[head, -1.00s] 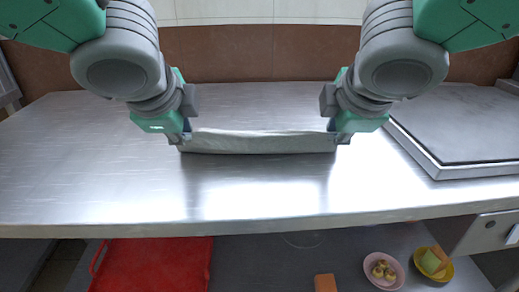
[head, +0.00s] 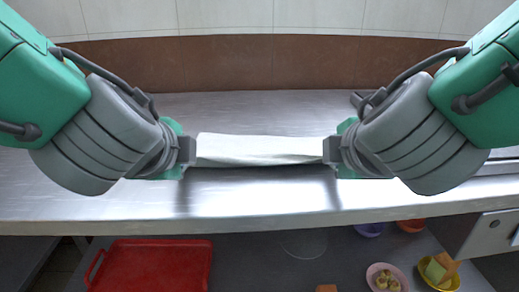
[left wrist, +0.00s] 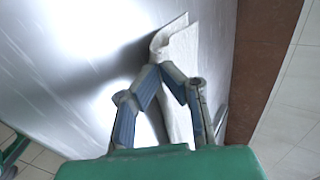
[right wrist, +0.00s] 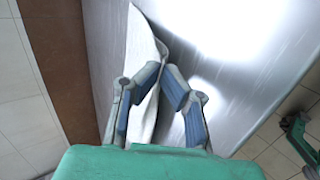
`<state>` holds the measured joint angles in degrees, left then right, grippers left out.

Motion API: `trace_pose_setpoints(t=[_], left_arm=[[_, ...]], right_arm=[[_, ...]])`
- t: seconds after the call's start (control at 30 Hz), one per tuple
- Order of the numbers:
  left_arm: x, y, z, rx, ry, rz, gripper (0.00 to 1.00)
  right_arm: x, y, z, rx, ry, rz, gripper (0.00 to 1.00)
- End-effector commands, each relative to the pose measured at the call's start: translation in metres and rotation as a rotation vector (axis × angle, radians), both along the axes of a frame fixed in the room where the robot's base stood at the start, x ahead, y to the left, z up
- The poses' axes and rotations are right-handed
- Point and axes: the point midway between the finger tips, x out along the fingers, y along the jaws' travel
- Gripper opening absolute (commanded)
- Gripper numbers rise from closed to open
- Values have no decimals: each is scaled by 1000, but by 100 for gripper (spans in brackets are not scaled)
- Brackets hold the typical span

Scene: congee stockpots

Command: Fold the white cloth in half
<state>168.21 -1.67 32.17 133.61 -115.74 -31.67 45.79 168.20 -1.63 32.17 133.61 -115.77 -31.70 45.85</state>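The white cloth (head: 258,149) shows in the head view as a flat band stretched between my two grippers, with a dark shadow under its near edge. My left gripper (head: 188,151) is at its left end and my right gripper (head: 330,151) at its right end. In the left wrist view the fingers (left wrist: 166,68) meet on the edge of the cloth (left wrist: 181,48), which bends up beyond the tips. In the right wrist view the fingers (right wrist: 166,72) also close on the cloth (right wrist: 143,45). The cloth's far side is partly hidden.
The steel table (head: 260,205) is clear in front of the cloth. A slab at the right is mostly behind my right arm. On the lower shelf are a red tray (head: 150,268), a pink bowl (head: 374,271), a yellow bowl (head: 447,284), a purple bowl (head: 368,230) and a red bowl (head: 411,226).

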Motion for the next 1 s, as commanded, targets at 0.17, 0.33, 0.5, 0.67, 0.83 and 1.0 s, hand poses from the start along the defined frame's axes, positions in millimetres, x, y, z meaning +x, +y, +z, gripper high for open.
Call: trace_pose_setpoints(t=[0.17, 0.33, 0.5, 0.67, 0.83, 1.0], left_arm=[[-1, 0, -2, -1, -21, 0, 0], [-1, 0, -2, -1, -23, 0, 0], [-1, 0, -2, -1, -23, 0, 38], [-1, 0, -2, -1, -22, 0, 38], [-1, 0, -2, -1, -21, -1, 38], [-4, 0, 8, -4, -24, 1, 38]], right_arm=[[-2, 0, -2, 1, -21, 1, 0], [-1, 0, -2, 1, -23, 1, 0], [-1, 0, -2, 1, -22, 0, 38], [-1, 0, -2, 1, -22, 0, 38], [-1, 0, -2, 1, -21, 1, 38], [-5, 0, 7, 5, -24, 0, 38]])
